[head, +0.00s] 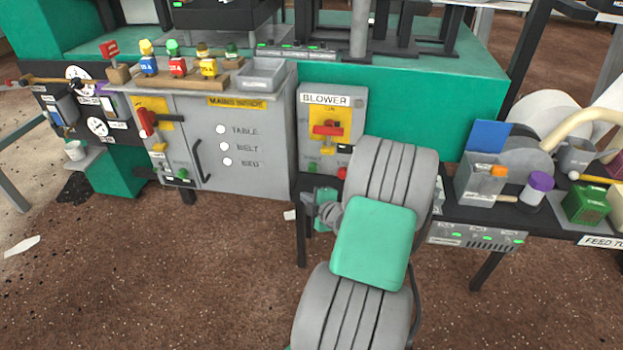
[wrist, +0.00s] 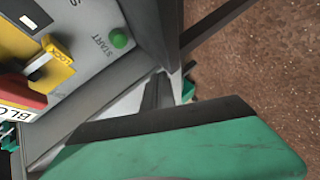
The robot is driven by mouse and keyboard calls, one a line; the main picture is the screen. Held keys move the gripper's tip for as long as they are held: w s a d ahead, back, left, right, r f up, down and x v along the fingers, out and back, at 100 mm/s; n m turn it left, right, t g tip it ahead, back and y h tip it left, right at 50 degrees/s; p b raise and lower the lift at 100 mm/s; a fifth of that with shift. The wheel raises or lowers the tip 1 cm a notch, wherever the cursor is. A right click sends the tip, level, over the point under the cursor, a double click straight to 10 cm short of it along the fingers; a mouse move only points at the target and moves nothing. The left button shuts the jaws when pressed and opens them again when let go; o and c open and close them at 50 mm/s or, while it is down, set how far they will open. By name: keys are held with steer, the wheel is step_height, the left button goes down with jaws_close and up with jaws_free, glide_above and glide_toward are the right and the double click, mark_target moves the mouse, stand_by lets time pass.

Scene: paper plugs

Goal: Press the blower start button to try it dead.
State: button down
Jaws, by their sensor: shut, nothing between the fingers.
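The grey blower box (head: 359,104) hangs on the front of the bench, with a red switch handle (head: 327,129) lying crosswise on its yellow plate. A yellow lock (head: 327,149) sits just below the handle; it shows in the wrist view (wrist: 62,62) with lettering on it. The green start button (head: 312,167) is low on the box, and the wrist view shows it clear and uncovered (wrist: 119,38) beside the word START. My gripper (head: 322,208) is shut and empty, below the box and apart from the button. My arm partly hides the box's lower right.
The main switch cabinet (head: 245,173), with its own red handle (head: 147,123) and green button (head: 182,174), stands to the left. A cluttered dark side bench (head: 455,214) is at right. A bench leg (head: 301,240) stands close to my gripper. The floor in front is open.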

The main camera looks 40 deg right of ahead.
mark_target(312, 187)
steer(key=w+d, duration=0.1)
steer(key=d, duration=0.1)
steer(key=w+d+b, duration=0.1)
steer(key=w+d, duration=0.2)
steer(key=d, duration=0.1)
steer(key=shift+w+f, duration=0.15)
steer(key=shift+w, duration=0.25)
steer(key=shift+w+d+r+b, duration=0.2)
steer(key=shift+w+d+b, duration=0.1)
steer(key=shift+d, duration=0.15)
stand_by(1.6)
steer(key=shift+w+d+f+b, duration=0.15)
steer(key=shift+w+d+b, duration=0.05)
steer(key=shift+b, duration=0.35)
steer(key=shift+d, duration=0.1)
